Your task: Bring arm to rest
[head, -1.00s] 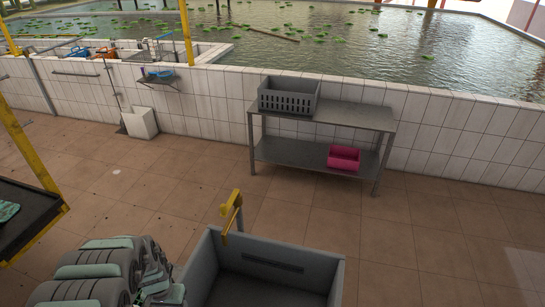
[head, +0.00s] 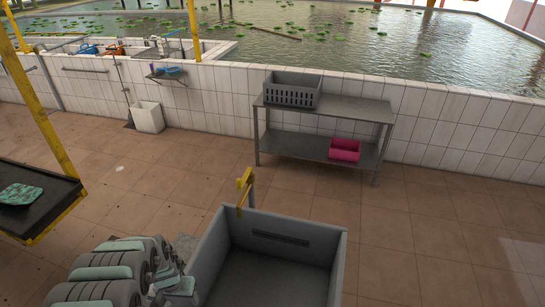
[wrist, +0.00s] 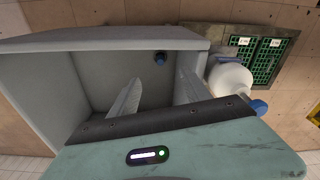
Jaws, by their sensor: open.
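My arm (head: 110,275) is folded at the lower left in the head view, beside a grey bin; my gripper cannot be made out there. In the wrist view my gripper (wrist: 160,88) has its two fingers apart, with nothing between them. The fingers show against the inside of the grey bin (wrist: 50,45); how far above it they are I cannot tell.
The grey bin (head: 338,262) stands at front centre in the head view. A black tray shelf (head: 50,215) with a green item is at left. A metal table (head: 365,110) holds a grey crate (head: 292,97) and a pink bin (head: 344,150). Open tiled floor lies between.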

